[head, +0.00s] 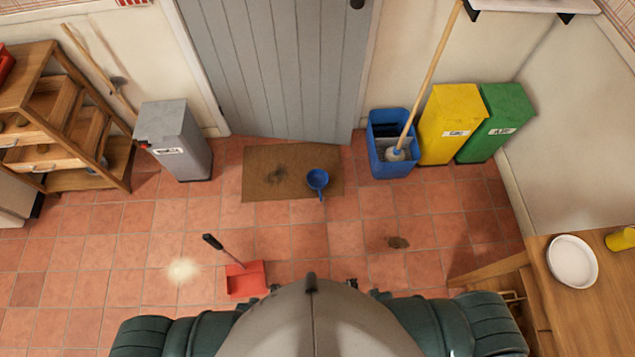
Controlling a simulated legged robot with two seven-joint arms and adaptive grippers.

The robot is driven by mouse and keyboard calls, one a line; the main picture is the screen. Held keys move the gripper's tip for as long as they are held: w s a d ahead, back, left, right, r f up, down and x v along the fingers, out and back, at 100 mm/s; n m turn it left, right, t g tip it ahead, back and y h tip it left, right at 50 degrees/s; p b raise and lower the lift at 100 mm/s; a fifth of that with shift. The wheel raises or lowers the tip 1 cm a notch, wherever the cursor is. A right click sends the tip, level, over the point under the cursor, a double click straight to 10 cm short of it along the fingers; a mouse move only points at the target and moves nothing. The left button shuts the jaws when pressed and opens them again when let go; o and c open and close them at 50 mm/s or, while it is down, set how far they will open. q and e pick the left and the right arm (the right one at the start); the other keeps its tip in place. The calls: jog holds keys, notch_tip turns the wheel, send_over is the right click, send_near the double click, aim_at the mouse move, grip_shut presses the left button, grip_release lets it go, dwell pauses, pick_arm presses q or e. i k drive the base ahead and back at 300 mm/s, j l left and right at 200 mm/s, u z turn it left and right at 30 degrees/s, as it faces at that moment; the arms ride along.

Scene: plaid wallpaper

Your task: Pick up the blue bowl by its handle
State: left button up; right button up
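The blue bowl (317,178) sits on the right part of the brown doormat (262,190), in front of the grey door. It looks upright. Its short blue handle (321,195) points toward me, over the mat's near edge. Neither of my grippers shows in the head view; only my shoulders and upper body are at the bottom edge, well apart from the bowl.
A red dustpan (246,280) lies on the tiles before me. A dark stain (398,242) is to the right. A blue mop bucket (378,165), yellow bin (450,122) and green bin (496,120) stand right; a grey bin (173,138) stands left. A wooden table (570,320) is near right.

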aim_at(318, 180)
jog(key=i+l, duration=0.25)
jog(key=i+l+u, duration=0.5)
jog(key=u, duration=0.2)
jog(key=i+l+u, duration=0.15)
jog(key=l+u, duration=0.2)
jog(key=l, duration=0.2)
